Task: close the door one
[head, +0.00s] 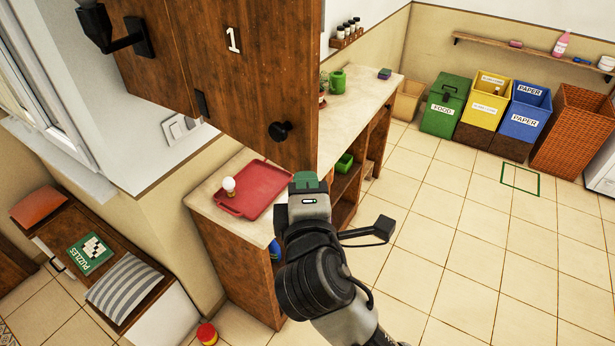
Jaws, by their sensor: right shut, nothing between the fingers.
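Door one (215,60) is a dark wooden door marked with a white "1", high up at the top centre of the head view. A round black knob (280,131) sits near its lower right corner. The door seems to stand out from its cabinet, but its exact angle cannot be told and the cabinet's inside is hidden. My right gripper (308,180) is shut and empty, just below the door's lower right corner in the picture. Whether it touches the door cannot be told. My left gripper is not in view.
Waste bins (445,105) stand at the back right. A low bench with cushions is at lower left. The tiled floor (470,240) on the right is clear.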

